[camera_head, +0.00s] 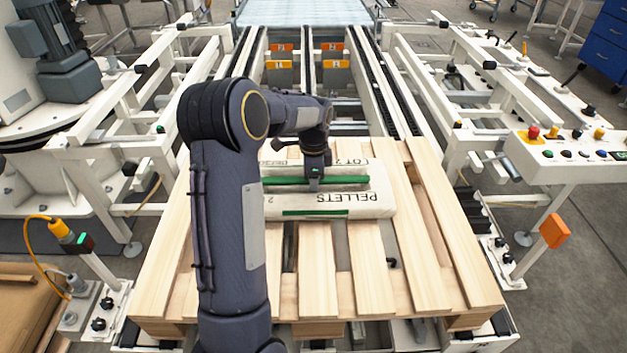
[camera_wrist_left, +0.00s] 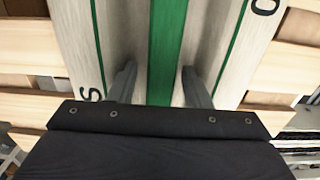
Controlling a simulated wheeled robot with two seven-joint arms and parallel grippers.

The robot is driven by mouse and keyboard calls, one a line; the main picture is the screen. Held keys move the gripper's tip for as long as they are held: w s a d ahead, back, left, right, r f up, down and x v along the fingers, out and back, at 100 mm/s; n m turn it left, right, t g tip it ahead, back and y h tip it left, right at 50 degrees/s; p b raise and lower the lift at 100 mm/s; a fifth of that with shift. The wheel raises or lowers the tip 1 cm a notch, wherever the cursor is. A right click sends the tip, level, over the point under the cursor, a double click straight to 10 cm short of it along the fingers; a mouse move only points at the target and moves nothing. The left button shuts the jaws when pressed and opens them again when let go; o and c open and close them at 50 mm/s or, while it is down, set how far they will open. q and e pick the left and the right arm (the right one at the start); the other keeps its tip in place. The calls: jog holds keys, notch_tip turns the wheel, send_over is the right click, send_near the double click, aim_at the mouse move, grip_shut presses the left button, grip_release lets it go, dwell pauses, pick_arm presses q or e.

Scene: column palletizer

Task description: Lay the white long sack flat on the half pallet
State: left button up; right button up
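The white long sack (camera_head: 355,204) has green stripes and the word PELLETS upside down. It lies flat across the slats near the far part of the wooden pallet (camera_head: 318,280). My left gripper (camera_head: 315,180) points down over the sack's middle, and my left arm hides its left end. In the left wrist view the fingers (camera_wrist_left: 160,75) stand apart on either side of the sack's central green stripe (camera_wrist_left: 167,40). A gap shows between the left finger and the stripe. Whether the fingertips touch the sack is unclear. My right gripper is out of view.
Roller and chain conveyor rails (camera_head: 392,85) run away behind the pallet. White side frames flank it. A control panel (camera_head: 575,148) with buttons stands at the right. A post with a yellow-capped sensor (camera_head: 60,229) stands at the left. The nearer slats are bare.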

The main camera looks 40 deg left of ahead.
pick_arm(q)
notch_tip(320, 180, up, 12)
jog(key=p, duration=0.2)
jog(key=s+d+r+n+t+h, duration=0.1)
jog(key=s+d+r+n+t, duration=0.2)
jog(key=s+d, duration=0.35)
jog(key=s+d+f+n+t+h, duration=0.1)
jog(key=s+d+n, duration=0.3)
jog(key=s+d, duration=0.3)
jog(key=s+d+f+n+t+h, duration=0.1)
jog(key=s+d+f+n, duration=0.1)
jog(key=s+d+n, duration=0.2)
jog(key=s+d, duration=0.3)
jog(key=s, duration=0.5)
jog(key=shift+n+t+h, duration=0.3)
jog(key=shift+n+h, duration=0.1)
jog(key=shift+d+f, duration=0.1)
